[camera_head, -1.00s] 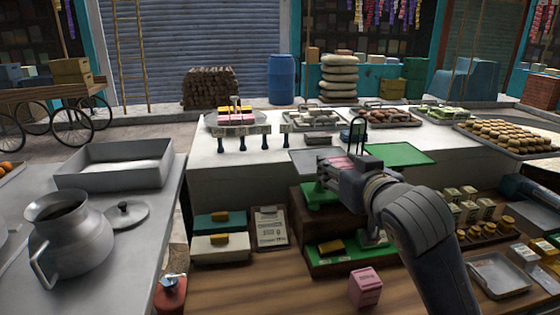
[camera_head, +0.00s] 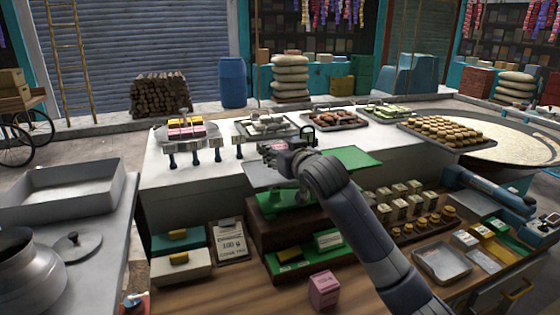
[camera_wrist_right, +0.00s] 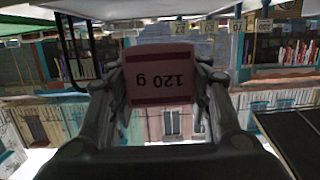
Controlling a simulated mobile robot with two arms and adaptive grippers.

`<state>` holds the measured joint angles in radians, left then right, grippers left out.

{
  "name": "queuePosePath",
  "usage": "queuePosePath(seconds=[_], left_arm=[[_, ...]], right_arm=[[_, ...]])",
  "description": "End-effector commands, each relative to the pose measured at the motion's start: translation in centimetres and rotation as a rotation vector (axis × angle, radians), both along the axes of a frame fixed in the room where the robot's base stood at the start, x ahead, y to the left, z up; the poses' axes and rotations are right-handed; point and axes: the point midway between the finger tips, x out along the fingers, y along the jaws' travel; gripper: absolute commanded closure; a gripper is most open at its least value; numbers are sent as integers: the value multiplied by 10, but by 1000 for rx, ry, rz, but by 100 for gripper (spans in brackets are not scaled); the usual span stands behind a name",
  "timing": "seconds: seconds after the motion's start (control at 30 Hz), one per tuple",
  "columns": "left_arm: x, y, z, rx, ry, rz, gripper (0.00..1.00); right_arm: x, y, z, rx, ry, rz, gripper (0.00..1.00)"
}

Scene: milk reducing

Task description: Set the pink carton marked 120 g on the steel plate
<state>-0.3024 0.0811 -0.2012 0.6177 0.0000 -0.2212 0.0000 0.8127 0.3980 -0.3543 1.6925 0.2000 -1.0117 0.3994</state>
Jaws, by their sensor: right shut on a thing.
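The pink carton marked 120 g (camera_wrist_right: 162,80) is between the two fingers of my right gripper (camera_wrist_right: 165,95) in the right wrist view; its label reads upside down there. In the head view my right gripper (camera_head: 272,154) is over the far part of the grey steel plate (camera_head: 262,177), which tops the green scale by the counter. The hand mostly hides the carton there. Whether the carton touches the plate cannot be told. My left gripper is not in view.
A green panel (camera_head: 352,157) lies right of the plate. Another pink carton (camera_head: 323,290) stands on the wooden lower counter. A grey tray (camera_head: 442,264) and several small cartons sit to the right. Sweets trays (camera_head: 450,130) line the white counter's back.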

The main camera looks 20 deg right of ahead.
Motion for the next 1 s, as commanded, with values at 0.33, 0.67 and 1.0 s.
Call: queuePosePath(seconds=[0.33,0.67,1.0], left_arm=[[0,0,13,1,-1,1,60],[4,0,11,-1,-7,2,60],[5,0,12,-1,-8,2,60]], right_arm=[[0,0,-34,-1,-1,0,81],[0,0,-38,0,0,1,81],[0,0,-38,-1,0,0,34]])
